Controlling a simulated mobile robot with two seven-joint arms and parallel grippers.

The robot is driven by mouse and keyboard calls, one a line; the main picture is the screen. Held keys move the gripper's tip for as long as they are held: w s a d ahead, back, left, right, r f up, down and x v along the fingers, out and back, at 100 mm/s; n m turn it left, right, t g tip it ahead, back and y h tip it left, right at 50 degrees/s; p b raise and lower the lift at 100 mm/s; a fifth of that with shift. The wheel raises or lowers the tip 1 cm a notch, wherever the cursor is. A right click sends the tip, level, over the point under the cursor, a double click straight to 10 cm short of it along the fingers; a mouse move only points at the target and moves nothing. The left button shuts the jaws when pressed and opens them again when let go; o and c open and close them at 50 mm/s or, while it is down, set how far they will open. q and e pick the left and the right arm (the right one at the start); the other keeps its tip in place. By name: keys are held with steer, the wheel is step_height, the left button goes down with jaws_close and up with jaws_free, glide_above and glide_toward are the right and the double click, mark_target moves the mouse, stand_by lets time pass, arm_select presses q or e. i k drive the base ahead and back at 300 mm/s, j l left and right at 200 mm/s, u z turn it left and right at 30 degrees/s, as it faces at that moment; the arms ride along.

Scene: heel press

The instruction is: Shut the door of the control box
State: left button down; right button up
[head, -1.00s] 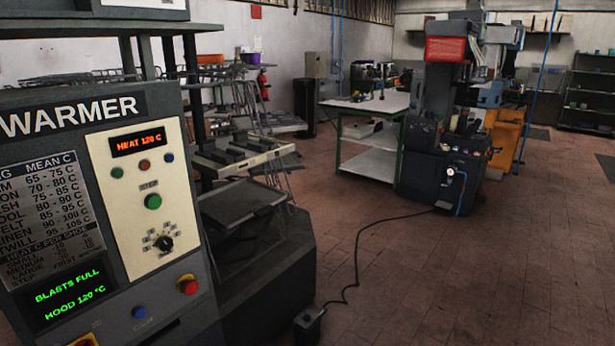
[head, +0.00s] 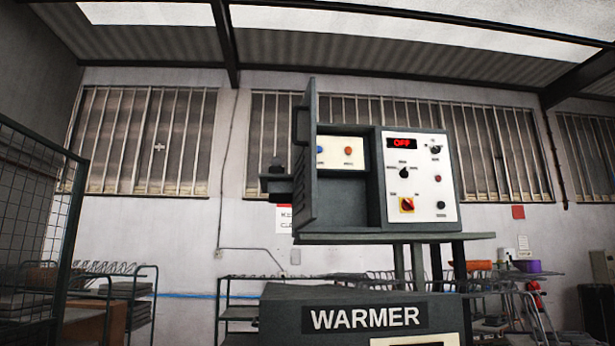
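The control box (head: 452,180) stands on a shelf on top of the warmer, right of the picture's middle in the head view. Its dark grey door (head: 308,190) stands open on the left side of the box, swung out toward me and seen almost edge-on. A dark handle (head: 297,124) shows on the door's outer face. The open bay behind the door shows a cream panel (head: 341,153) with a blue and an orange button. The box's right panel has a red OFF display (head: 402,143), knobs and a red-and-yellow switch. Neither of my grippers is in view.
The warmer's dark top (head: 285,292) lies below the box. A dark block (head: 277,186) sticks out left of the door; I cannot tell what it belongs to. A mesh fence (head: 35,215) stands at far left, with wire racks (head: 140,290) along the wall.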

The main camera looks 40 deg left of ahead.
mark_target(304, 124)
steer(key=u, duration=1.35)
